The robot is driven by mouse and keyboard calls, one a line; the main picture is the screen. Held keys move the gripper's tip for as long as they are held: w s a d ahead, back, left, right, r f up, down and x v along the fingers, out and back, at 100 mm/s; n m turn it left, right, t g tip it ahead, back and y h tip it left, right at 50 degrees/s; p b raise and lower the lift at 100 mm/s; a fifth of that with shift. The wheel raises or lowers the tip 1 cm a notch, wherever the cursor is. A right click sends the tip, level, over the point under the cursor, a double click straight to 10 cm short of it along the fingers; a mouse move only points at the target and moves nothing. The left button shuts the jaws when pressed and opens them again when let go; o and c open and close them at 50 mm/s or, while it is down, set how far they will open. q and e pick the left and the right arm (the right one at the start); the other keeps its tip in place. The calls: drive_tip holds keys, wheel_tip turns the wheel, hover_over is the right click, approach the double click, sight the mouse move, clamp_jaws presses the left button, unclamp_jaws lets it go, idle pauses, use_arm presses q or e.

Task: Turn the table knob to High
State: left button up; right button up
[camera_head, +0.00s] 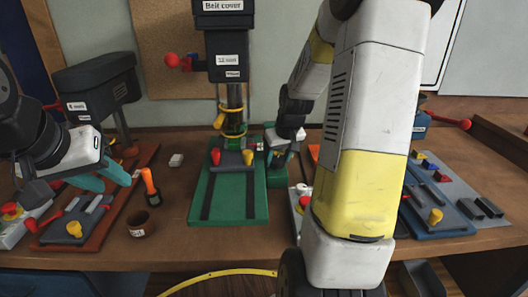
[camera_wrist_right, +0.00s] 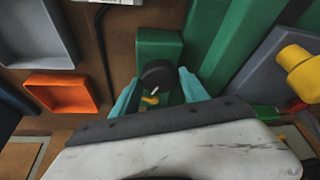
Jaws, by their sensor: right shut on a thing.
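The table knob (camera_wrist_right: 157,75) is a round black dial with a white pointer mark, seen in the right wrist view on a green housing (camera_wrist_right: 158,47). My right gripper (camera_wrist_right: 158,88) has its teal fingers on either side of the knob and is shut on it. In the head view my right gripper (camera_head: 270,146) is at the right side of the green drill press (camera_head: 232,172), and the knob is hidden there. Any High label by the knob cannot be read. My left gripper (camera_head: 106,181) is at the left with its teal fingers apart, empty.
A dark drill press (camera_head: 97,85) stands at the left. An orange-handled tool (camera_head: 150,183) and a small brown cup (camera_head: 139,226) stand on the wooden bench (camera_head: 175,245). In the right wrist view an orange tray (camera_wrist_right: 62,91) lies left of the knob.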

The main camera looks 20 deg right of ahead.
drive_tip(key=shift+a+m+h, duration=0.1)
drive_tip(key=shift+m+h, duration=0.2)
drive_tip(key=shift+m, duration=0.5)
drive_tip(key=o, duration=1.3)
drive_tip(key=shift+o, duration=0.2)
drive_tip(key=shift+w+a, duration=0.1)
